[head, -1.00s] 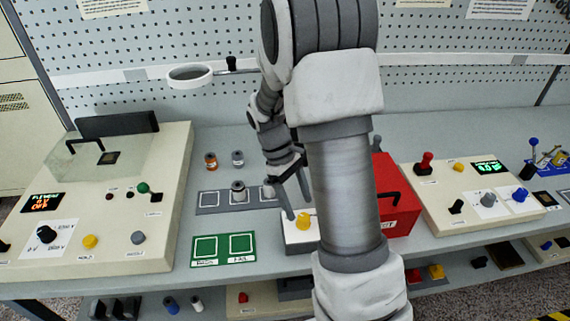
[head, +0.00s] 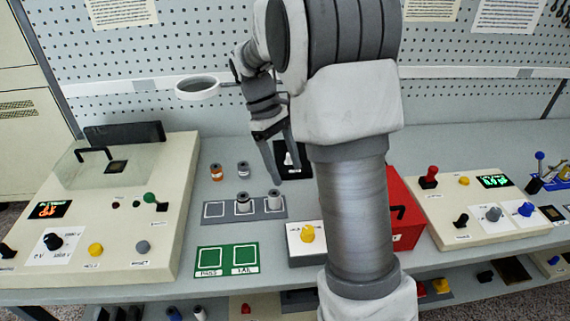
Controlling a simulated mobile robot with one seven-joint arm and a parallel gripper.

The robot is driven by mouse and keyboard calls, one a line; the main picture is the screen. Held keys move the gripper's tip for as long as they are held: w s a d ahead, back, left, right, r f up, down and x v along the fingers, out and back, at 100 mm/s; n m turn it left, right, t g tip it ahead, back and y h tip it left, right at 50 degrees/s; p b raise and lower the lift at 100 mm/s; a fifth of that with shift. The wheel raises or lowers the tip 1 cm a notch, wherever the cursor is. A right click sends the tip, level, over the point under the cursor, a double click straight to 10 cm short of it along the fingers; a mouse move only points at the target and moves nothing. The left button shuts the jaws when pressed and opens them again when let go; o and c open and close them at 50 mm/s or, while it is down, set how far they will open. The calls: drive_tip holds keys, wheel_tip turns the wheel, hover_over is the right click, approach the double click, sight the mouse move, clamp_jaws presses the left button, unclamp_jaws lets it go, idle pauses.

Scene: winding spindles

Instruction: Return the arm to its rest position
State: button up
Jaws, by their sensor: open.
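My gripper (head: 284,176) hangs in the air over the middle of the bench, left of my arm's thick forearm. Its two fingers are apart and nothing shows between them. It points down, above and behind the grey strip (head: 216,211) with marked squares. My forearm hides part of the bench to the right of the gripper.
An orange spindle (head: 216,172) and a grey one (head: 242,171) stand behind the strip. A green two-square plate (head: 227,260) lies in front. A yellow-button box (head: 307,236) and red box (head: 407,215) flank my forearm. Consoles stand left (head: 120,240) and right (head: 470,215). A ring magnifier (head: 197,88) is near the pegboard.

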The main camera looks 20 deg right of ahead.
drive_tip(key=shift+r, duration=0.1)
drive_tip(key=s+a+r+m+t+y, duration=0.1)
drive_tip(key=s+a+r+m+t, duration=0.2)
drive_tip(key=s, duration=0.6)
drive_tip(key=s+a+r+m+t+y, duration=0.1)
drive_tip(key=s+a+r+t, duration=0.3)
drive_tip(key=s, duration=0.5)
drive_tip(key=shift+s+r+m+t, duration=0.4)
drive_tip(key=shift+r+m+t, duration=0.45)
drive_tip(key=shift+t, duration=0.35)
drive_tip(key=shift+a+f, duration=0.1)
